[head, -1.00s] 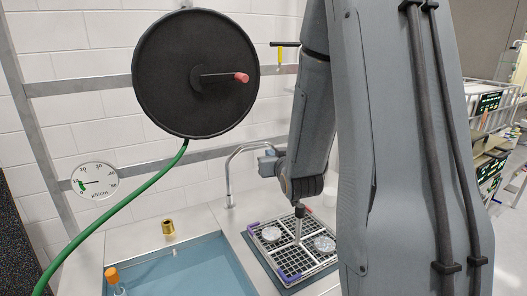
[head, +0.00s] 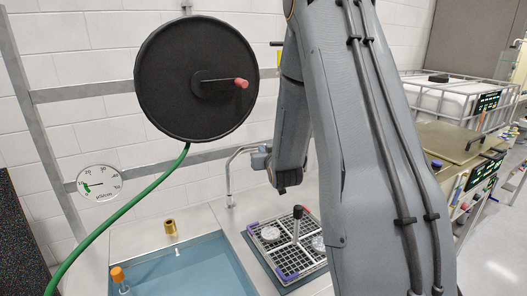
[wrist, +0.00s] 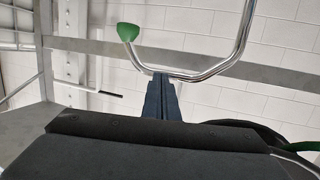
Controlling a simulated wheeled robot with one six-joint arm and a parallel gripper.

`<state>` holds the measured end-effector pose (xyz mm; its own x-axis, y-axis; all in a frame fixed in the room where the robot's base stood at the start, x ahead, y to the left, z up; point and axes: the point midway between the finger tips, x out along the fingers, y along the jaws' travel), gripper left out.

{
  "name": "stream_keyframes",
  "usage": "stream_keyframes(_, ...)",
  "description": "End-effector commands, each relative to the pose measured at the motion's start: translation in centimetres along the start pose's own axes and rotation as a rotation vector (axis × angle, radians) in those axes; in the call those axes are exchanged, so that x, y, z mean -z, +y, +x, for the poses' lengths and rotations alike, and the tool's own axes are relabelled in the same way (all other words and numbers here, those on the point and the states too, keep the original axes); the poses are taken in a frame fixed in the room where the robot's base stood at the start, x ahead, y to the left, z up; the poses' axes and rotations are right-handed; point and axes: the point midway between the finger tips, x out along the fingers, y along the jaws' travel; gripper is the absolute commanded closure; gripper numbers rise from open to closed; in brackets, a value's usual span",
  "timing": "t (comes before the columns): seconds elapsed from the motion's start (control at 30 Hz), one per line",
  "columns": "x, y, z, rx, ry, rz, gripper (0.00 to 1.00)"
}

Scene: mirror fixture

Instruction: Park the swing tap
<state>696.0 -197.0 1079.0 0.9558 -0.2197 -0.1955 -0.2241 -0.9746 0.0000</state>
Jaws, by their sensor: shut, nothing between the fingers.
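The swing tap is a chrome bent pipe (head: 229,180) rising from the bench behind the basin, with its spout reaching right toward my gripper (head: 260,157). In the wrist view the tap's pipe (wrist: 190,76) curves across the upper middle, with a green tip (wrist: 128,32) on its left end. My gripper (wrist: 162,80) is shut and empty, its fingertips overlapping the lower bend of the pipe in the picture. I cannot tell whether they touch it. In the head view my arm covers part of the area right of the tap.
A blue basin (head: 185,268) lies left of a grid rack (head: 277,257) with clear discs and an upright rod. A brass cylinder (head: 171,228) and an orange-capped bottle (head: 118,274) stand by the basin. A black hose reel (head: 165,80) with green hose hangs above; a round gauge (head: 99,183) is left.

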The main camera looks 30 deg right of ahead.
Motion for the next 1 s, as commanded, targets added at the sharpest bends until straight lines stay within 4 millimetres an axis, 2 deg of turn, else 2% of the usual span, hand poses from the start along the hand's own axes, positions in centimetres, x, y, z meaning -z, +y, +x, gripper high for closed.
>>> stream_keyframes(0.23, 0.0, 0.1, 0.4, 0.000, 0.002, 0.000, 1.00)
stream_keyframes(0.6, 0.6, 0.7, 3.6, 0.000, 0.002, -0.001, 1.00)
stream_keyframes(1.0, 1.0, 0.8, 3.9, -0.001, 0.005, 0.000, 1.00)
